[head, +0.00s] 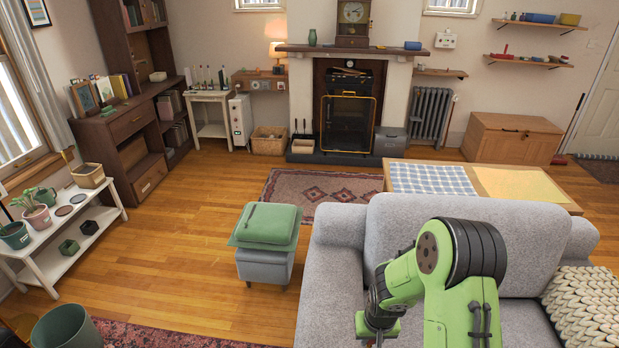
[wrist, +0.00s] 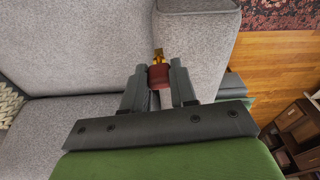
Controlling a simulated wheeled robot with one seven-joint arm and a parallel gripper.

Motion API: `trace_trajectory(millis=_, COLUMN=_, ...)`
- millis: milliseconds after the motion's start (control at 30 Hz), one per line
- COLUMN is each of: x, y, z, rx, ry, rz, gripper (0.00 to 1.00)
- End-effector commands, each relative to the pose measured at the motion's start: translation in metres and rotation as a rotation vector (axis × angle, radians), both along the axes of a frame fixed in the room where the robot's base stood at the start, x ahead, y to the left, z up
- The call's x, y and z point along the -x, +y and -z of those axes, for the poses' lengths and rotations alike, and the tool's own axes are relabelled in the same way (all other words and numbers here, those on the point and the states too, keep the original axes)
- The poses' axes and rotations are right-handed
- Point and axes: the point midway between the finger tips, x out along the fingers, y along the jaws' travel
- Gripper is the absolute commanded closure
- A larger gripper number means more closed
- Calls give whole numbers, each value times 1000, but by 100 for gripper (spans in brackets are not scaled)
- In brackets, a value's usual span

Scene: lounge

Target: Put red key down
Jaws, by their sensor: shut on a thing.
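The red key (wrist: 159,77) shows in the wrist view between the two dark fingers of my gripper (wrist: 159,72). Its thick red part is clamped by the fingertips, and a small brass-coloured part sticks out beyond them. My gripper is shut on it. Below the key in the wrist view is the grey sofa (wrist: 85,45), with its arm at the upper right. I cannot tell how high the key is above the fabric. In the head view my green arm is in front of the sofa (head: 335,270), and the key cannot be made out.
A grey footstool (head: 264,268) with a green cushion (head: 266,226) stands left of the sofa. Behind the sofa is a low table (head: 492,182) with a checked cloth. A knitted throw (head: 585,308) lies at the right. Wooden floor (head: 175,250) is clear at left.

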Motion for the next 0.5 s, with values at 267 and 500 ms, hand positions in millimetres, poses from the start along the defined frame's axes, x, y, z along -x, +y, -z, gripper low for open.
trace_trajectory(millis=267, x=1, y=0, z=1, rx=0, ry=0, rz=-1, gripper=100)
trace_trajectory(millis=500, x=-5, y=-7, z=8, rx=-3, ry=-1, rz=30, gripper=100)
